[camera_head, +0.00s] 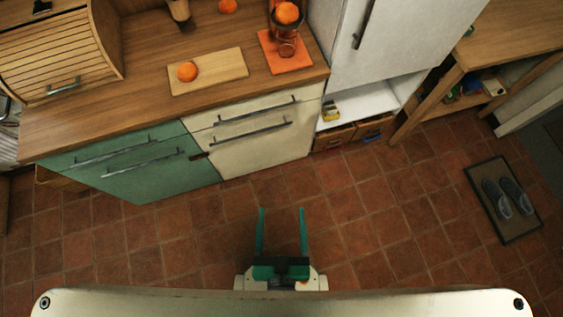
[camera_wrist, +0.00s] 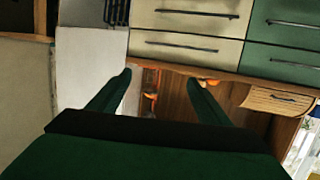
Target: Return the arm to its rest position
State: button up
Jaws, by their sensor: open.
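My gripper (camera_head: 282,232) has two green fingers spread apart, with nothing between them. In the head view it is at the lower middle, over the tiled floor and in front of the cabinets. In the wrist view my gripper (camera_wrist: 158,78) also shows its two fingers apart. The wrist view looks at the cabinets and counter upside down. Most of my arm is hidden in the head view.
A wooden counter (camera_head: 150,100) above green and cream drawers (camera_head: 250,135) spans the back left. It holds a cutting board (camera_head: 220,70) with an orange and a red-orange mat (camera_head: 286,55). A fridge (camera_head: 365,40) stands right of it. Slippers lie on a doormat (camera_head: 485,180). The floor between is clear.

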jog(key=shift+v, duration=1.05)
